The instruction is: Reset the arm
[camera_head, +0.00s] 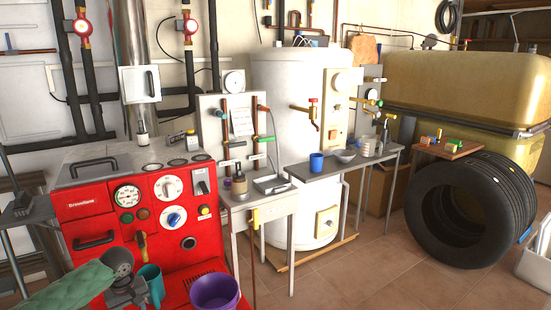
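My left arm enters from the bottom left in a green sleeve and ends in my grey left gripper (128,292). The gripper is low in front of the red boiler (100,212). A teal mug (153,284) is right beside it; I cannot tell whether the fingers touch or hold the mug. The finger opening is too small and overlapped to read. My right gripper is not in view.
A purple bucket (214,292) is right of the mug. The boiler front has dials, knobs and a handle close to the gripper. Right of the boiler are a small table (262,204), a white tank (283,110) and a tire (470,212). Open tiled floor (350,275) lies at bottom centre-right.

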